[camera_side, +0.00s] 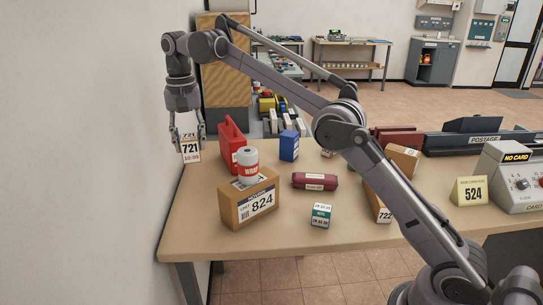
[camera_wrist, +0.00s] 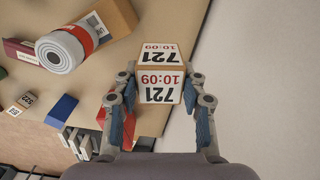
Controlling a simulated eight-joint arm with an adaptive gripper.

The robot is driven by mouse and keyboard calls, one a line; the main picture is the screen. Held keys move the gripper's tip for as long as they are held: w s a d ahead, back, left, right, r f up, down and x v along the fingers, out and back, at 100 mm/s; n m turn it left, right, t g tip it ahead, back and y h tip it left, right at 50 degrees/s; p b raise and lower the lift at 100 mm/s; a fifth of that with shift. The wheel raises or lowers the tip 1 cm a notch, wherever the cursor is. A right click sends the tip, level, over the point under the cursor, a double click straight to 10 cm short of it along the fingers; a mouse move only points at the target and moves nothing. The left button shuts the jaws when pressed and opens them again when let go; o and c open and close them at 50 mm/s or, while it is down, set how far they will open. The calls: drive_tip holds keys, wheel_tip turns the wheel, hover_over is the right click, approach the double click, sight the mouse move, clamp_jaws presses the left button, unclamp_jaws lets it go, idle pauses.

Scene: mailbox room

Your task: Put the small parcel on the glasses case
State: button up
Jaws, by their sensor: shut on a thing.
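The small parcel (camera_side: 190,150) is a little box with white faces marked 721 and 10:09 and brown edges. It also shows in the wrist view (camera_wrist: 159,75). My gripper (camera_side: 188,136) is shut on it, a finger on each side, and holds it at the far left, at the table's left edge by the wall. The glasses case (camera_side: 315,181) is a dark red, rounded case with a pale label, lying in the middle of the table. Its top looks bare. Part of it shows at the left of the wrist view (camera_wrist: 22,50). My gripper is well left of it.
Between them stand a brown 824 box (camera_side: 245,200) with a white-and-red roll (camera_side: 247,165) on top, a red upright object (camera_side: 231,140) and a blue box (camera_side: 289,146). A small teal-and-white box (camera_side: 321,215) lies in front of the case.

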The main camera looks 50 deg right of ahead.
drive_tip(key=s+d+r+m, duration=0.1)
drive_tip(key=s+d, duration=0.3)
drive_tip(key=d, duration=0.9)
drive_tip(key=s+d, duration=0.5)
drive_tip(key=d, duration=0.9)
drive_tip(key=s+d+f+m, duration=0.1)
drive_tip(key=s+d, duration=1.3)
drive_tip(key=s, duration=0.3)
hover_over(315, 176)
wheel_tip(315, 176, down, 12)
drive_tip(key=shift+a+f, duration=0.1)
drive_tip(key=shift+f, duration=2.05)
drive_tip(key=shift+f, duration=0.1)
drive_tip(key=o, duration=1.2)
